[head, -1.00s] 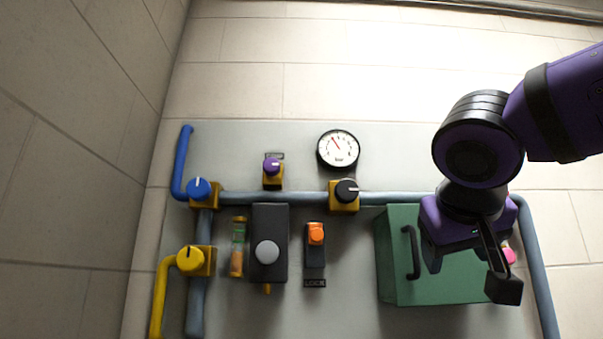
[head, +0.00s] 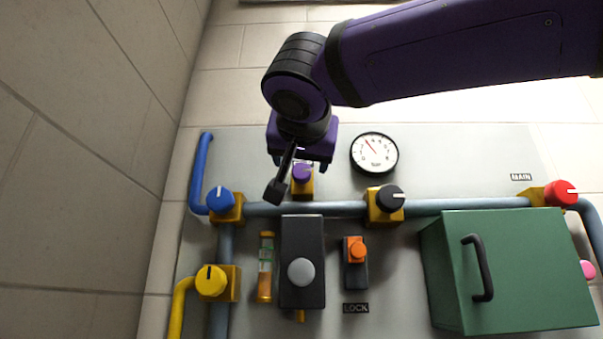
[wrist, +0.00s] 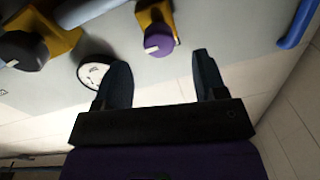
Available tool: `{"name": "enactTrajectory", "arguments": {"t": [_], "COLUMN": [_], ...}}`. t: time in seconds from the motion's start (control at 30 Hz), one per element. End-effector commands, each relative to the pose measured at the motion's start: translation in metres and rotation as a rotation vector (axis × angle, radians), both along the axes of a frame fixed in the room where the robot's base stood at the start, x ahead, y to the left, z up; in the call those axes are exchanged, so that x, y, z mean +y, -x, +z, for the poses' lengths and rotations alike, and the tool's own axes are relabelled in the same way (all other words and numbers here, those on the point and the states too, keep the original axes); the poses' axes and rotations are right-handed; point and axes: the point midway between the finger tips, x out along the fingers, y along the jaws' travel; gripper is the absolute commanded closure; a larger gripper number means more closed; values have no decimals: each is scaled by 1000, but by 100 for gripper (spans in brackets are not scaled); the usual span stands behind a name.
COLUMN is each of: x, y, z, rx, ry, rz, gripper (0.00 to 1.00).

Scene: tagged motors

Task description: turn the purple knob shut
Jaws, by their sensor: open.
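The purple knob (head: 302,175) sits on a small yellow valve body (head: 302,192) on the grey panel, left of the gauge. Its upper part is partly hidden by my gripper (head: 301,162), which hangs just above it in the head view. In the wrist view, the purple knob (wrist: 159,42) with a pale mark shows ahead of the fingertips, between the lines of the two fingers. My gripper (wrist: 160,68) is open, with its fingers well apart and nothing between them. The knob appears clear of both fingers; the exact gap in depth cannot be told.
The round gauge (head: 375,153) is close on the right. A black knob (head: 390,198), blue knob (head: 220,199), yellow knob (head: 211,280) and red knob (head: 561,193) sit along the pipes. A dark box (head: 302,245) stands below, and a green cabinet (head: 510,270) is at lower right.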

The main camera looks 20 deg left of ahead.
Motion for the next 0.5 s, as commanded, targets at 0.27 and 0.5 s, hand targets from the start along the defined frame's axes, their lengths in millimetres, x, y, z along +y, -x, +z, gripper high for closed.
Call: {"name": "enactTrajectory", "arguments": {"t": [0.27,0.5], "x": [13,17], "y": [-43,-58], "z": [-1,0], "rx": [2,1], "ry": [2,0], "rz": [-1,0], "gripper": [35,35]}}
